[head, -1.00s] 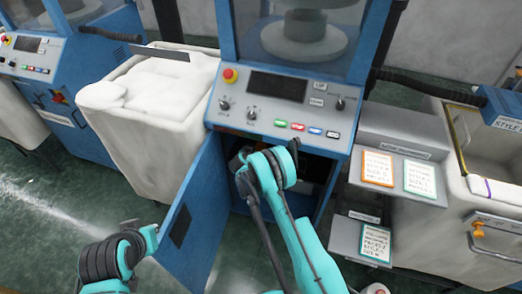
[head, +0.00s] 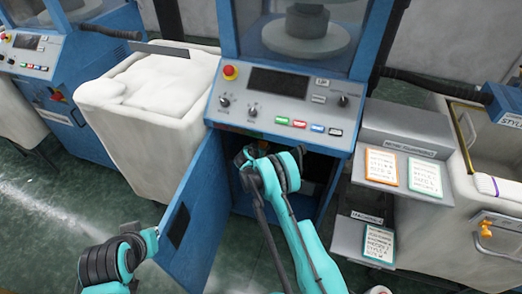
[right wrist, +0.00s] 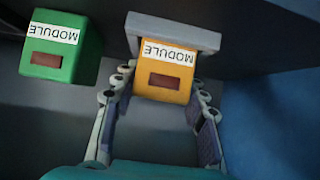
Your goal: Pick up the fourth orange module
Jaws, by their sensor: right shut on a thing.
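An orange module (right wrist: 165,72) with a white MODULE label and a dark red patch sits between the fingers of my right gripper (right wrist: 162,86) in the right wrist view. The fingers are shut on its two sides. A grey bracket (right wrist: 172,30) frames the module's far end. In the head view my right gripper (head: 243,158) is at the open lower cabinet of the blue machine, and the module cannot be made out clearly there. My left gripper (head: 153,238) is by the open cabinet door; its fingers are too small to read.
A green module (right wrist: 62,48) stands left of the orange one. The blue cabinet door (head: 195,215) is open on the left. A grey card shelf (head: 400,150) stands right of the machine. A bin of white material (head: 150,110) is at the left.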

